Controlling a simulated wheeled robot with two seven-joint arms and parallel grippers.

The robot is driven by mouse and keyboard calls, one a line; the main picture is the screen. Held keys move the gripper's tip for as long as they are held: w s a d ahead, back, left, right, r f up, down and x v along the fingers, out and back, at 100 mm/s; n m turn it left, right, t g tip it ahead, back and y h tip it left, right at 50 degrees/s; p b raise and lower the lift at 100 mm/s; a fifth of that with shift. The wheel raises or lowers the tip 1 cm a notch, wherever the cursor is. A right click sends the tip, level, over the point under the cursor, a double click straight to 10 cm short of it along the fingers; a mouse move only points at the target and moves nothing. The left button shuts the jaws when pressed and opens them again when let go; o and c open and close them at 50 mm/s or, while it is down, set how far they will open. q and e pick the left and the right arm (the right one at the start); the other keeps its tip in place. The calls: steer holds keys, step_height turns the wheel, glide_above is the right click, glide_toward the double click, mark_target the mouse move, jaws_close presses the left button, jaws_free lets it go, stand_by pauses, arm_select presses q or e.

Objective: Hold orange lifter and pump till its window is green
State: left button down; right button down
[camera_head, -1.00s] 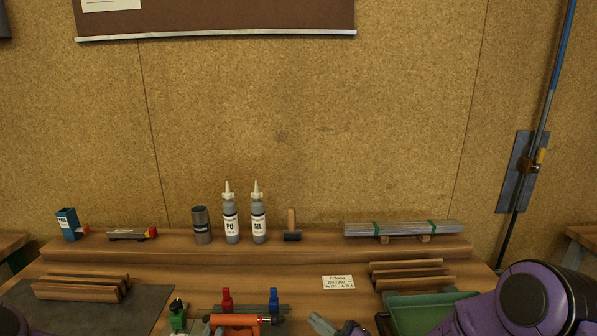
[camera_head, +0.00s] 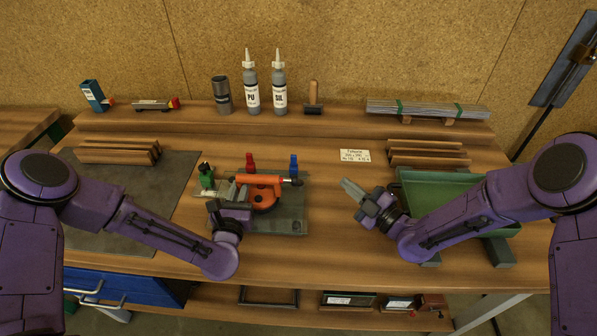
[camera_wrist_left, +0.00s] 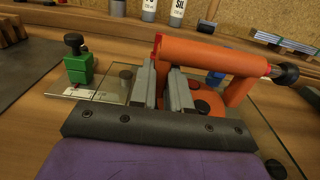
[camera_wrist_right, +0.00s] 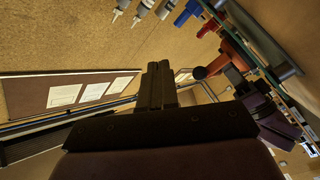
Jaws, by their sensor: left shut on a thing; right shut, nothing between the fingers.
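The orange lifter (camera_head: 262,186) sits upright on a glass pane on the bench, its handle lying left to right. Its black pump knob (camera_head: 297,182) sticks out at the right end and also shows in the left wrist view (camera_wrist_left: 286,76). A red part (camera_wrist_left: 157,48) shows at the handle's left end, and a thin red band lies near the knob. I see no green window. My left gripper (camera_wrist_left: 164,85) is shut on the lifter at the left end of its handle. My right gripper (camera_head: 347,186) is shut and empty, right of the knob and apart from it.
A green clamp (camera_head: 206,178), a red post (camera_head: 250,162) and a blue post (camera_head: 294,165) stand around the glass. A green tray (camera_head: 440,185) lies right, near my right forearm. Bottles (camera_head: 252,90) stand on the back ledge. Bench front is clear.

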steer(key=a, duration=0.8)
steer(key=shift+s+a, duration=0.15)
steer(key=shift+a, duration=0.2)
steer(key=shift+a, duration=0.1)
stand_by(1.6)
steer(key=shift+a, duration=0.3)
steer(key=shift+a, duration=1.45)
stand_by(1.1)
steer(key=shift+d, duration=1.95)
steer(key=shift+d, duration=2.5)
